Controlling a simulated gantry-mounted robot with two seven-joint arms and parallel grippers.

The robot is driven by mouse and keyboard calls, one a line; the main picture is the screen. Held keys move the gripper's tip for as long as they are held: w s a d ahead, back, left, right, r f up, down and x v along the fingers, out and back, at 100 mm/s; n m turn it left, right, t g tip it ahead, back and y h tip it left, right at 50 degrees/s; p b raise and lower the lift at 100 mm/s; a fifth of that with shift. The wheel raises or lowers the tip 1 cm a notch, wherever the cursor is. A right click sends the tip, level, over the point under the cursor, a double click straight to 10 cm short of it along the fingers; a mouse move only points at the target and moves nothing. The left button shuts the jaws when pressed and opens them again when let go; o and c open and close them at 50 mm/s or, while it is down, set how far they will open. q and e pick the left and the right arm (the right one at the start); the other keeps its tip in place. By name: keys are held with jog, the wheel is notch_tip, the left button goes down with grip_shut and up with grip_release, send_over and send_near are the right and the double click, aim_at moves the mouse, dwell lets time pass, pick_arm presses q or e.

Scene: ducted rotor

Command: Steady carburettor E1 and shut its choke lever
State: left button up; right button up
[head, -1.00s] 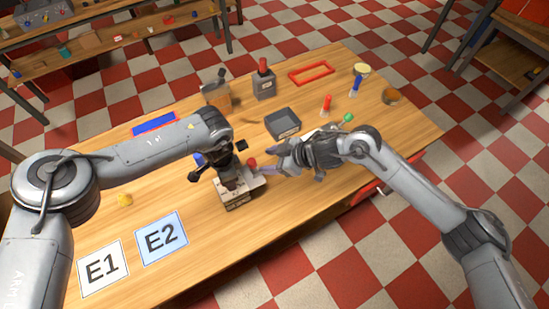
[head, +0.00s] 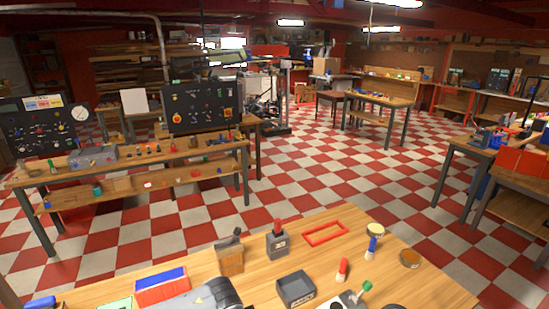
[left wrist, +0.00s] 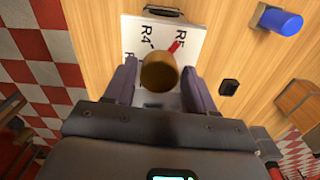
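In the left wrist view, my left gripper (left wrist: 160,90) has its two fingers apart on either side of a brown, brass-coloured round part (left wrist: 158,72). I cannot tell whether they press on it. Behind it lies a white surface (left wrist: 135,32) marked R4 and R5, with a small red piece (left wrist: 175,46) on it. No E1 label shows, so I cannot tell whether this is carburettor E1, and I cannot make out a choke lever. In the head view only a link of my left arm shows at the bottom edge; my right gripper is out of view.

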pick_arm(q)
jog(key=shift+o, duration=1.4)
